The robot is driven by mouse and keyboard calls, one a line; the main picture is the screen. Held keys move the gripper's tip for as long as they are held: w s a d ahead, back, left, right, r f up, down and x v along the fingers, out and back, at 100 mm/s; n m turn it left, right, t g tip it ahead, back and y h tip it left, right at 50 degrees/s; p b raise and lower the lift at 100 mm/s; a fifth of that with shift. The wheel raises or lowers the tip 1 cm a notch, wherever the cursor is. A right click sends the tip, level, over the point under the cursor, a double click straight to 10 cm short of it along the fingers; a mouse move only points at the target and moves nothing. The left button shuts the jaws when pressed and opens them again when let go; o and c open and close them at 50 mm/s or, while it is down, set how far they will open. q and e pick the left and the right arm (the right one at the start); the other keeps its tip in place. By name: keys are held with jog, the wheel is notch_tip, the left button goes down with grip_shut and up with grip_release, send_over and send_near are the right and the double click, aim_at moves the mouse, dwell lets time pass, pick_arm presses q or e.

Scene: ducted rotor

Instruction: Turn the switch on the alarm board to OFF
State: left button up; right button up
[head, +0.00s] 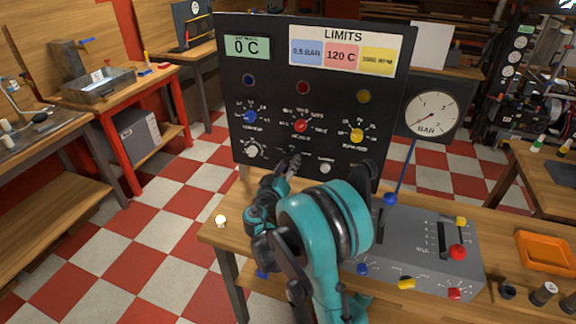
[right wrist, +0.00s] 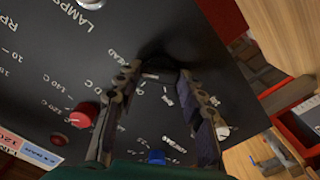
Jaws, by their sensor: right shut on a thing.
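The alarm board (head: 235,130) is a black upright panel at the middle of the head view. My right gripper (head: 288,166) is at its lower part, between a silver knob (head: 253,150) and a silver button (head: 325,168). In the right wrist view, the fingers of my right gripper (right wrist: 160,74) reach the board face and are shut on a dark switch (right wrist: 158,64). Most of the switch is hidden by the fingers, so I cannot tell which mark it points to. My left gripper is not in view.
Blue (head: 250,117), red (head: 301,126) and yellow (head: 357,135) knobs sit above my gripper. The board shows a green display (head: 246,47) and a LIMITS card (head: 342,53). A grey control box (head: 420,240) and an orange tray (head: 546,250) are to the right.

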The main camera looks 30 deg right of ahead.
jog(key=n, duration=1)
jog(key=shift+n, duration=0.4)
dwell(0.4)
jog(key=o, duration=1.2)
jog(key=shift+c, duration=0.2)
jog(key=v, duration=1.2)
